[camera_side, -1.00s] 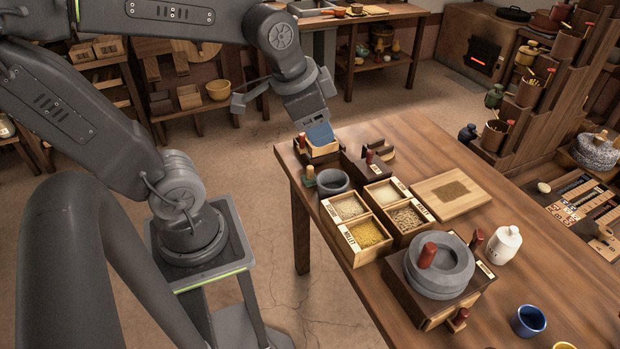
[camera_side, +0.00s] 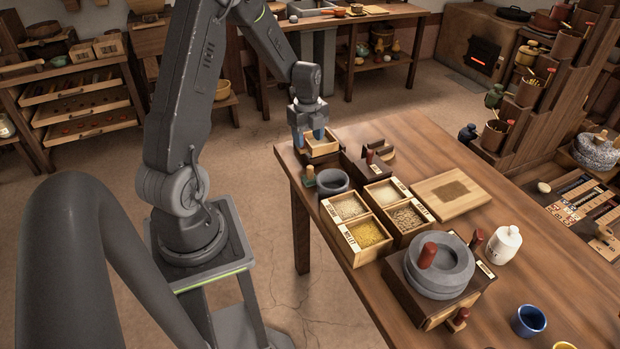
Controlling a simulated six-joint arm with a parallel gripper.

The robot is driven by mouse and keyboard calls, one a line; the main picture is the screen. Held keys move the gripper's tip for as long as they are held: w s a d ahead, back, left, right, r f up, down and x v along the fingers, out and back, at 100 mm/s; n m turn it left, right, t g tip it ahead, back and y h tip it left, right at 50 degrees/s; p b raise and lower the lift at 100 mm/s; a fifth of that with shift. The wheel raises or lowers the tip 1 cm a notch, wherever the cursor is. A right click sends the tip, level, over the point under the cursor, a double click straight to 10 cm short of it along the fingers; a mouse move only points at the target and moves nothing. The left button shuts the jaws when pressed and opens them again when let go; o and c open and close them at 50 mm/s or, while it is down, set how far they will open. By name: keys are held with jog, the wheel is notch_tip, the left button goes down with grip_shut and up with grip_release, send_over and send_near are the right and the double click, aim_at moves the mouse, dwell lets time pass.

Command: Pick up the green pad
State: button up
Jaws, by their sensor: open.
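The box's inside is mostly hidden. I cannot make out a green pad for certain. A small peg with a reddish top and some dark green (camera_side: 309,176) stands just in front of the box, apart from the fingers.
A grey stone bowl (camera_side: 332,181) stands close by. Grain boxes (camera_side: 356,256), a quern (camera_side: 440,268), a wooden board (camera_side: 452,205), a white jar (camera_side: 504,245) and a blue cup (camera_side: 528,320) are on the table (camera_side: 560,270). Its far edge is fairly clear.

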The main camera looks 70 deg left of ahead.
aim_at(310, 166)
jog(key=f, duration=1.2)
jog(key=shift+w+d+f, duration=0.1)
jog(key=shift+w, duration=0.15)
grip_shut()
